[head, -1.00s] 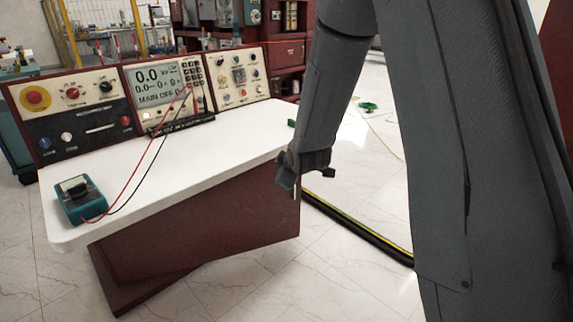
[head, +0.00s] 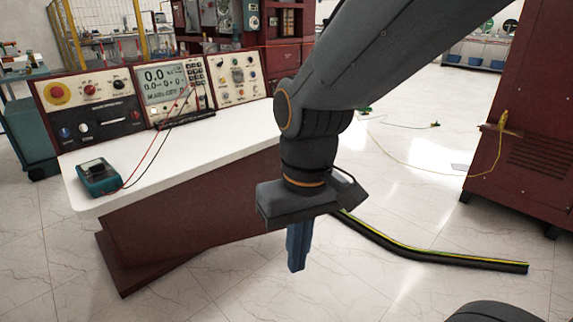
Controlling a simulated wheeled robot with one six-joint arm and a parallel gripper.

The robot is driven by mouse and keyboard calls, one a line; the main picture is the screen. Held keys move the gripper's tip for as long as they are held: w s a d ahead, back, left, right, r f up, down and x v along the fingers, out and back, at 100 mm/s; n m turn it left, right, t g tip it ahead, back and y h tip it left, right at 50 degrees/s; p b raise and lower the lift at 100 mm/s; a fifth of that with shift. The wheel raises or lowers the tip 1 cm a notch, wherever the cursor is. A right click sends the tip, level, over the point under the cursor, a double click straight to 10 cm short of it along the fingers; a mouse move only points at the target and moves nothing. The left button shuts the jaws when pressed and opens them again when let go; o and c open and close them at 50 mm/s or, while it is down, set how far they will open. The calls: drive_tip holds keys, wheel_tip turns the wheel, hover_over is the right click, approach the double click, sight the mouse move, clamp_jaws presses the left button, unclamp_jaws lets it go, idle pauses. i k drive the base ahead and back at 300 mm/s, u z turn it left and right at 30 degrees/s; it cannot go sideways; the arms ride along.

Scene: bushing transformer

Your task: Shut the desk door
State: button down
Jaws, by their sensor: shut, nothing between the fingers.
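The desk (head: 185,165) has a white top and a dark red body, at left and centre in the head view. The desk door looks to be the dark red panel (head: 185,225) below the top's front edge. Its lower edge stands at an angle to the base (head: 125,278), so it seems partly open. Its right end is hidden behind my gripper. My gripper (head: 297,262) points down with its fingers shut and empty, in front of the desk's right end. I cannot tell whether it touches the panel.
A teal meter (head: 98,178) with red and black leads sits on the desktop, before the control panel (head: 140,95). A black and yellow cable cover (head: 430,255) lies on the floor at right. A red cabinet (head: 525,130) stands far right.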

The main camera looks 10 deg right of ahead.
sight(216, 208)
drive_tip(key=i, duration=1.05)
drive_tip(key=z, duration=0.7)
